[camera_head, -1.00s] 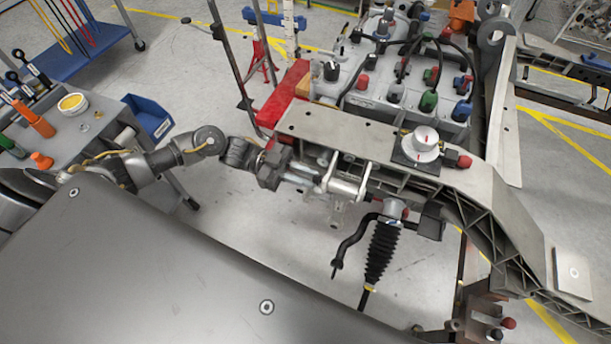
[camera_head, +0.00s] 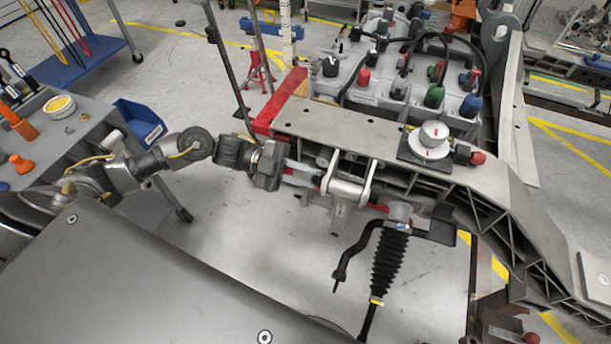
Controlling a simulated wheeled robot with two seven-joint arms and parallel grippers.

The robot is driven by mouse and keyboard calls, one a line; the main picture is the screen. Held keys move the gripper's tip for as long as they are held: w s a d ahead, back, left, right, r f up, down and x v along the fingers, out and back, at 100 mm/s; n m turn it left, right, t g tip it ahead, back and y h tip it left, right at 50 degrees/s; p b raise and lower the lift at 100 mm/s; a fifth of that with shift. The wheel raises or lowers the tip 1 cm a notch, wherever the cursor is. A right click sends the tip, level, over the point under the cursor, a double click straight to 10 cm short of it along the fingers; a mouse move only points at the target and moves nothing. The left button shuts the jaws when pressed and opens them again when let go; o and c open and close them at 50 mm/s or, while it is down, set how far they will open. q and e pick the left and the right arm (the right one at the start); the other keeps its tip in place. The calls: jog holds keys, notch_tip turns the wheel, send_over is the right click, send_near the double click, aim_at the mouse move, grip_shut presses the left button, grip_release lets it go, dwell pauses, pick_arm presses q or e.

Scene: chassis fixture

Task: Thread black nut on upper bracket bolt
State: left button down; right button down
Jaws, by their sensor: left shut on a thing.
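My left gripper (camera_head: 318,181) reaches in from the left, with its fingers against or just beside the left side of the pale metal bracket (camera_head: 349,188) on the front edge of the chassis beam. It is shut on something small. The held thing is hidden by the fingers and bracket, so I cannot make out a black nut. The bracket's upper bolt is also too small or hidden to tell. My right gripper is not in view.
The grey chassis beam (camera_head: 350,131) runs across, with a round white knob (camera_head: 434,134) on top. A black ribbed boot (camera_head: 389,258) and a curved black rod (camera_head: 355,252) hang below the bracket. A grey cart (camera_head: 70,135) with tools stands left. Open floor lies below the arm.

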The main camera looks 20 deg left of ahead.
pick_arm(q)
jog(key=m+b, duration=0.2)
jog(key=m, duration=0.1)
jog(key=shift+w+a+r+b, duration=0.15)
jog(key=shift+r+b, duration=0.1)
jog(key=shift+b, duration=0.15)
jog(key=shift+r, duration=0.1)
jog(key=c, duration=1.2)
grip_release()
jog(key=shift+o, duration=0.2)
jog(key=shift+a, duration=1)
jog(key=shift+d, duration=0.1)
